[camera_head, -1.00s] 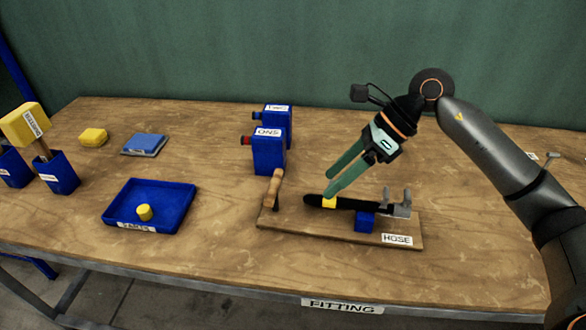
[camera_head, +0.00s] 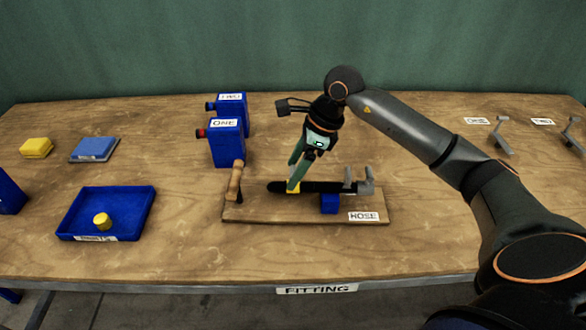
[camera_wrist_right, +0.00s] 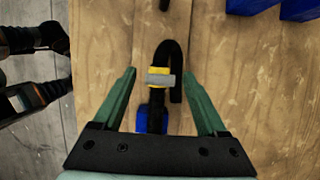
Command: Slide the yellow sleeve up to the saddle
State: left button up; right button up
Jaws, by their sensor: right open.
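The yellow sleeve (camera_head: 293,187) sits around the black hose (camera_head: 311,187), near its left end, in the head view. A blue block (camera_head: 329,203), likely the saddle, stands under the hose to the right, apart from the sleeve. My right gripper (camera_head: 294,179) is at the sleeve, fingers pointing down and partly covering it. In the right wrist view my right gripper (camera_wrist_right: 160,79) is open, with a green finger on each side of the yellow sleeve (camera_wrist_right: 159,71). A grey bar lies across the sleeve's lower part there. My left gripper is not in view.
The wooden board (camera_head: 270,212) labelled HOSE has a wooden handle (camera_head: 236,181) at its left and grey brackets (camera_head: 367,183) at its right. Blue box ONE (camera_head: 227,145) stands just behind. A blue tray (camera_head: 139,209) is left. Table space right of the board is clear.

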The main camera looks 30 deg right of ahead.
jog(key=shift+w+a+f, duration=0.1)
jog(key=shift+a+f, duration=0.05)
jog(key=shift+f, duration=0.35)
grip_shut()
dwell(0.3)
dwell(0.8)
